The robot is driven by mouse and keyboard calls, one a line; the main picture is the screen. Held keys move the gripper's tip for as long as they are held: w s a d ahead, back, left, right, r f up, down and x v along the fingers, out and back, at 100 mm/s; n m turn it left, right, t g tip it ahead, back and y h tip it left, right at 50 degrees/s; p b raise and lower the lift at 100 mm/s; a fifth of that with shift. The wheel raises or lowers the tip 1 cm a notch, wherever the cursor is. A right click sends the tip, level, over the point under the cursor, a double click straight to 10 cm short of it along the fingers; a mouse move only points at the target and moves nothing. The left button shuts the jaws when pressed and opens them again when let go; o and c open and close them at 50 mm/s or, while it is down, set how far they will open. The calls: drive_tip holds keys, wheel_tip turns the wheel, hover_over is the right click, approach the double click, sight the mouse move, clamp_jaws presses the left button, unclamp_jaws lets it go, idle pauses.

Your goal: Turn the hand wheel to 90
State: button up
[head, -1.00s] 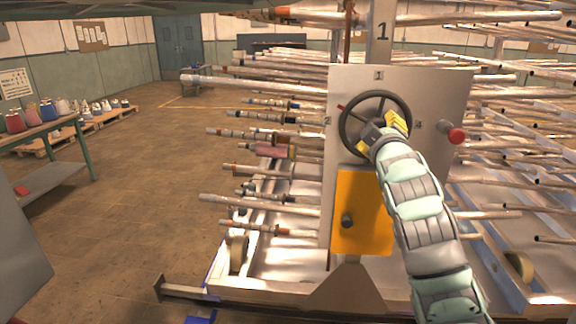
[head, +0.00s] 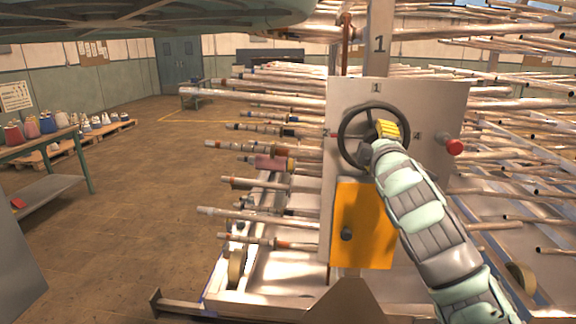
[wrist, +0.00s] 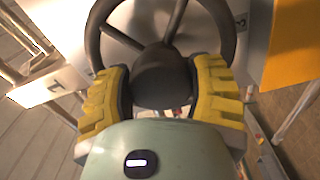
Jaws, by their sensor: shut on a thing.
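The dark hand wheel (head: 344,122) is mounted on a grey panel (head: 440,100) marked 1 at the top, 2 at the left and 4 at the right. A small red mark (head: 331,134) at the wheel's left side points towards the 2. My gripper (head: 381,134), with yellow finger pads, is at the wheel's centre. In the wrist view, the pads of my gripper (wrist: 162,92) sit either side of the wheel's dark hub (wrist: 160,72), shut on it. The wheel's spokes and rim (wrist: 231,30) show beyond. My arm hides part of the panel's lower right.
A red knob (head: 454,147) sticks out at the panel's right. An orange box (head: 362,215) is below the wheel. Long metal rods project on both sides of the panel. A green rounded surface (head: 150,20) hangs across the top left.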

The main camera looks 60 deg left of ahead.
drive_tip(key=shift+w+f, duration=0.15)
drive_tip(key=o, duration=1.3)
drive_tip(key=shift+o, duration=0.2)
drive_tip(key=shift+s+d, duration=0.15)
drive_tip(key=shift+s, duration=0.05)
drive_tip(key=v, duration=0.7)
drive_tip(key=shift+d, duration=0.1)
